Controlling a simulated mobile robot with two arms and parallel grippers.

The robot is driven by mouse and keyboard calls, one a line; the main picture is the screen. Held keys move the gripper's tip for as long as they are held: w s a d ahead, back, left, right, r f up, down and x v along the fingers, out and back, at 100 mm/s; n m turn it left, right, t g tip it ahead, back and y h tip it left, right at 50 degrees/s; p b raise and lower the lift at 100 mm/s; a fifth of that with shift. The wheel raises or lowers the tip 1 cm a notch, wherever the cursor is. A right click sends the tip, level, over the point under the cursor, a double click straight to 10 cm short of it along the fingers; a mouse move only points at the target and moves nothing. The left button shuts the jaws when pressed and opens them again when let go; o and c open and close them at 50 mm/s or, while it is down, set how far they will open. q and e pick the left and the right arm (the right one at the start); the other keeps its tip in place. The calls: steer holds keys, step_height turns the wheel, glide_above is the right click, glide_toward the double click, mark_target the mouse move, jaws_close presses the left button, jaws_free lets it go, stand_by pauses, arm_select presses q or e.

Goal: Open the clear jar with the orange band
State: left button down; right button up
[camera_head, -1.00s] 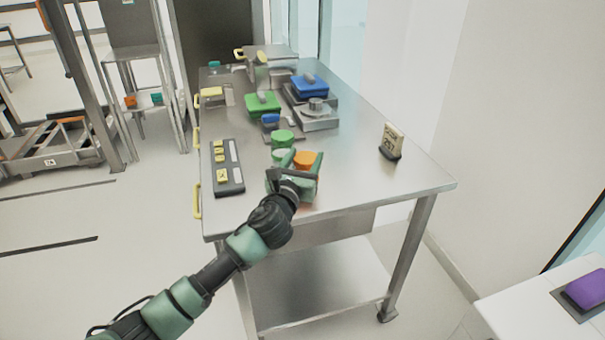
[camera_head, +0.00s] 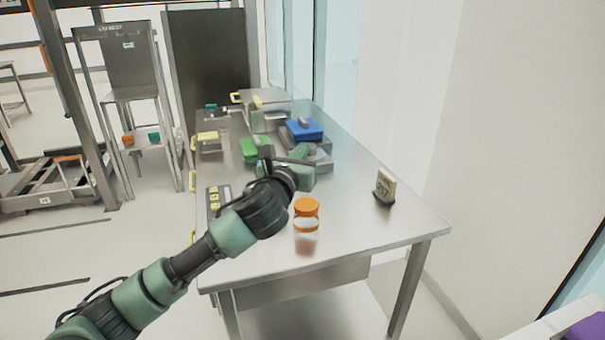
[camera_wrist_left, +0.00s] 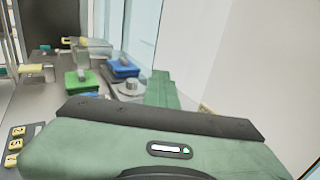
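My right gripper is not in view.
A small card stand (camera_head: 384,187) is at the right. Yellow number tiles (camera_head: 213,198) lie at the left.

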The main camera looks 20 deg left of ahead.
arm_select(q)
step_height(320, 180, up, 2)
steer(key=c, duration=2.1)
jaws_free()
steer(key=o, duration=1.7)
steer(key=shift+c, duration=0.2)
